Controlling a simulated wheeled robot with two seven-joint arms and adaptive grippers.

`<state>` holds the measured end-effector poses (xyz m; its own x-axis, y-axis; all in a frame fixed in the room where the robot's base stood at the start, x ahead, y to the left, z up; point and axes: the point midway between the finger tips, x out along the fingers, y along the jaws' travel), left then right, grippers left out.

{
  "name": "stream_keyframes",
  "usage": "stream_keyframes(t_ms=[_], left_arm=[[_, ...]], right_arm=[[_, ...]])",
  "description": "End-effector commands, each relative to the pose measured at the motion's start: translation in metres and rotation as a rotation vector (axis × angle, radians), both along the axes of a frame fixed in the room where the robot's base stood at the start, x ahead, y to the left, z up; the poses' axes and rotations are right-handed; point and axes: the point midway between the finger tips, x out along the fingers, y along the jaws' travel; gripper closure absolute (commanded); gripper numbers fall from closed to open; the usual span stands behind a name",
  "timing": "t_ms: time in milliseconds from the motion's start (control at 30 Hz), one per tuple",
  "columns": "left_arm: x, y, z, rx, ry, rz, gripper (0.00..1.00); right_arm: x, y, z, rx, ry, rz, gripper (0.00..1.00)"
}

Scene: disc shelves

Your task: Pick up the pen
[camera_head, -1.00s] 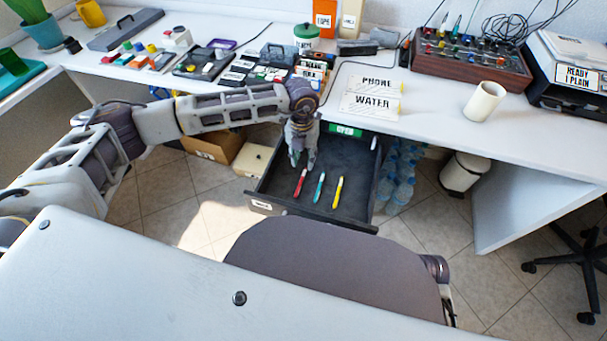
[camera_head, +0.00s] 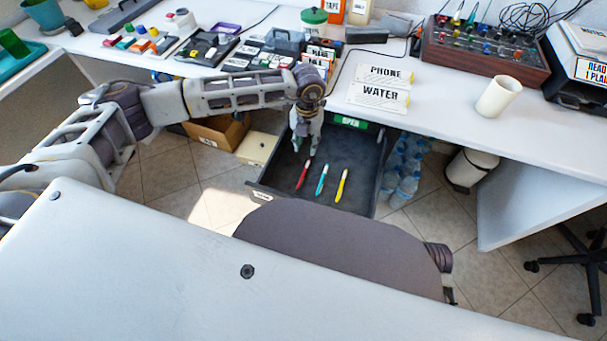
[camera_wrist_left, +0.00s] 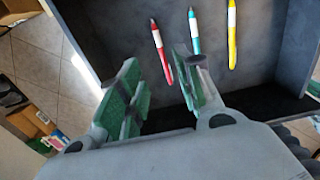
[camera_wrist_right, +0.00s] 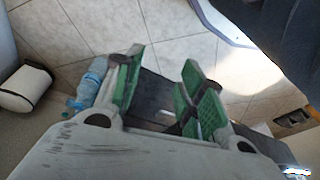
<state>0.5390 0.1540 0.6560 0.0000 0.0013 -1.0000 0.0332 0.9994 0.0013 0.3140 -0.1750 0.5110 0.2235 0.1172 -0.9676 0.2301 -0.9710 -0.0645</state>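Three pens lie side by side on the dark floor of an open drawer (camera_head: 379,185): a red one (camera_head: 303,176), a teal one (camera_head: 321,180) and a yellow one (camera_head: 342,186). They also show in the left wrist view: red (camera_wrist_left: 161,50), teal (camera_wrist_left: 194,32), yellow (camera_wrist_left: 232,35). My left gripper (camera_head: 306,148) hangs over the back part of the drawer, pointing down, just behind the red pen's far end. Its green-padded fingers (camera_wrist_left: 160,45) are apart with nothing held. My right gripper (camera_wrist_right: 160,65) is open and empty above the floor; the head view does not show it.
The white desk (camera_head: 440,110) spans above the drawer, with PHONE and WATER signs (camera_head: 378,97) and a white cup (camera_head: 498,96) on it. A cardboard box (camera_head: 218,132) stands left of the drawer, water bottles (camera_head: 402,165) right.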

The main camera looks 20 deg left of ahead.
Motion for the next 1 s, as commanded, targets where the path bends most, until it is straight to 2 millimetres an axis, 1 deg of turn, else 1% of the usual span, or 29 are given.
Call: stream_keyframes(t_ms=[33, 300, 500, 700, 1000], left_arm=[[-0.001, 0.0, -0.008, 0.0, 0.002, 0.0, 0.65], [-0.001, -0.001, -0.044, 0.0, 0.002, -0.002, 0.65], [0.0, 0.0, -0.065, -0.001, 0.001, -0.001, 0.65], [0.0, 0.0, -0.071, -0.001, 0.0, -0.001, 0.65], [0.0, 0.0, -0.071, -0.001, 0.0, -0.001, 0.65]], right_arm=[[0.001, 0.0, 0.001, 0.002, -0.005, 0.0, 0.6], [0.003, 0.002, 0.009, 0.01, -0.021, 0.001, 0.6], [0.004, 0.004, 0.02, 0.019, -0.041, 0.002, 0.6], [-0.002, 0.004, 0.023, 0.021, -0.036, 0.004, 0.6], [-0.001, 0.004, 0.022, 0.019, -0.036, 0.005, 0.6]])
